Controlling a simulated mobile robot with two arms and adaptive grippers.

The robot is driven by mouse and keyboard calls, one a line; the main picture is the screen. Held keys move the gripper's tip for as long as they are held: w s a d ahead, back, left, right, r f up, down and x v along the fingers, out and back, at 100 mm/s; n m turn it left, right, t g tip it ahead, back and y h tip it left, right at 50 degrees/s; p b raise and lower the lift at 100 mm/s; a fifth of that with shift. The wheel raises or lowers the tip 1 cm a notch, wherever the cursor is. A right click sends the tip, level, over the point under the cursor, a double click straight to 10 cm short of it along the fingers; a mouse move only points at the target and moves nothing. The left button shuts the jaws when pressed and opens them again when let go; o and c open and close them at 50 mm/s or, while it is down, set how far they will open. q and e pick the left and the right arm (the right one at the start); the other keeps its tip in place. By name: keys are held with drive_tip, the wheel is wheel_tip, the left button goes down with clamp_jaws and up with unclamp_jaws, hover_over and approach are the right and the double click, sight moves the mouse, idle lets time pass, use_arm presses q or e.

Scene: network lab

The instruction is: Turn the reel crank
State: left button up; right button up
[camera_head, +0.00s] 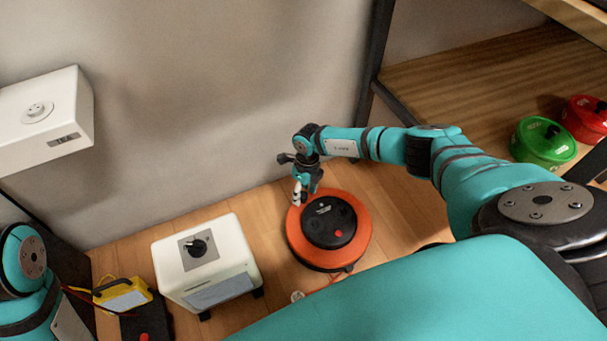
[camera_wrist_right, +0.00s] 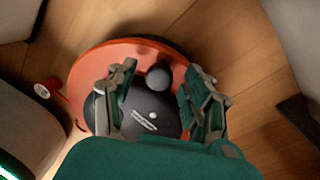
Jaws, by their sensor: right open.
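The reel (camera_head: 363,243) is an orange disc with a black hub (camera_head: 328,224), lying flat on the floor; it also shows in the right wrist view (camera_wrist_right: 88,72). In the wrist view a short black knob (camera_wrist_right: 158,76), which looks like the crank handle, stands up from the hub. My right gripper (camera_head: 299,196) is over the reel's far left edge in the head view. In the wrist view it is open (camera_wrist_right: 160,85), with one finger on each side of the knob; contact cannot be told. The gripper hides the knob in the head view. My left gripper is out of view.
A white box with a black dial (camera_head: 207,262) stands left of the reel. A yellow device (camera_head: 122,294) is farther left. A white unit (camera_head: 45,118) hangs on the wall. A wooden shelf (camera_head: 455,85) at right holds green (camera_head: 542,146) and red (camera_head: 585,122) round items.

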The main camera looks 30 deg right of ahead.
wheel_tip(320, 180, up, 12)
drive_tip(key=d, duration=0.1)
drive_tip(key=shift+w+d, duration=0.15)
drive_tip(key=shift+w, duration=0.1)
